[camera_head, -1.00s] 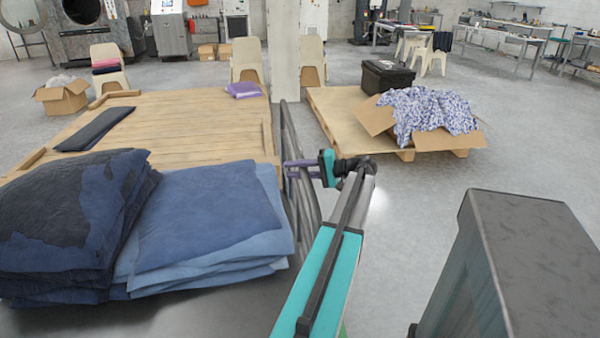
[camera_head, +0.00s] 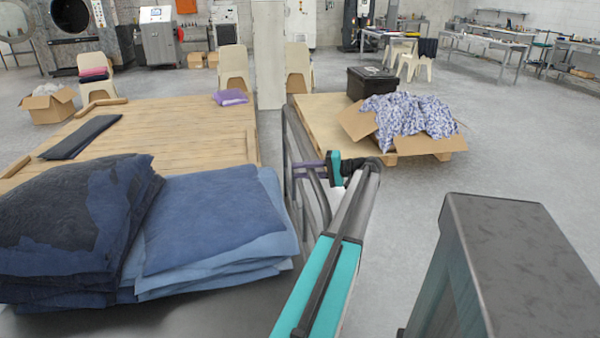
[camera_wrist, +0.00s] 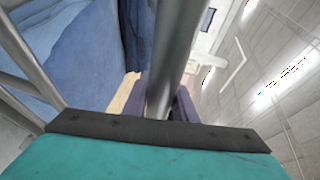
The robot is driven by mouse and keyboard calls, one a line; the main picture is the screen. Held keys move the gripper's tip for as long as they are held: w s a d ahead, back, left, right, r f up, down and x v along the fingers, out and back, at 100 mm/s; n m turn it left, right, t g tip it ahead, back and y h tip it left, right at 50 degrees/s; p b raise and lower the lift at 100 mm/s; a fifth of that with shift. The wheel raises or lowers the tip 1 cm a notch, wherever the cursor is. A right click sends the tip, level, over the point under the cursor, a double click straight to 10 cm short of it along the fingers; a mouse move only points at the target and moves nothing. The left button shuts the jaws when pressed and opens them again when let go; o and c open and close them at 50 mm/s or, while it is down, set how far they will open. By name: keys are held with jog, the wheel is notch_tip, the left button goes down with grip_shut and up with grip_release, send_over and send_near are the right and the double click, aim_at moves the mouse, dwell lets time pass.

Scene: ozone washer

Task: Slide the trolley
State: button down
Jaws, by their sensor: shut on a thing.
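The trolley (camera_head: 200,318) is in the lower left of the head view, with a grey metal bed and a tubular metal rail (camera_head: 290,165) at its right side. Stacks of folded dark denim (camera_head: 70,225) and lighter blue denim (camera_head: 215,225) lie on it. My gripper (camera_head: 305,170) is shut on the rail, reaching it from the right. In the wrist view the grey tube (camera_wrist: 175,65) runs between the purple fingers, with the blue cloth to its left. The fingertips are partly hidden behind the tube.
A pallet (camera_head: 315,115) bears an open cardboard box (camera_head: 357,122) and a black case (camera_head: 378,82). A pillar (camera_head: 269,55) stands behind. Grey floor at right is open.

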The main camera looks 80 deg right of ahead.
jog(key=shift+s+d+f, duration=0.1)
jog(key=shift+s+f, duration=0.15)
jog(key=shift+s, duration=0.05)
jog(key=c, duration=1.5)
grip_release()
jog(key=shift+o, duration=0.2)
jog(key=shift+r, duration=0.1)
jog(key=shift+s+r, duration=0.1)
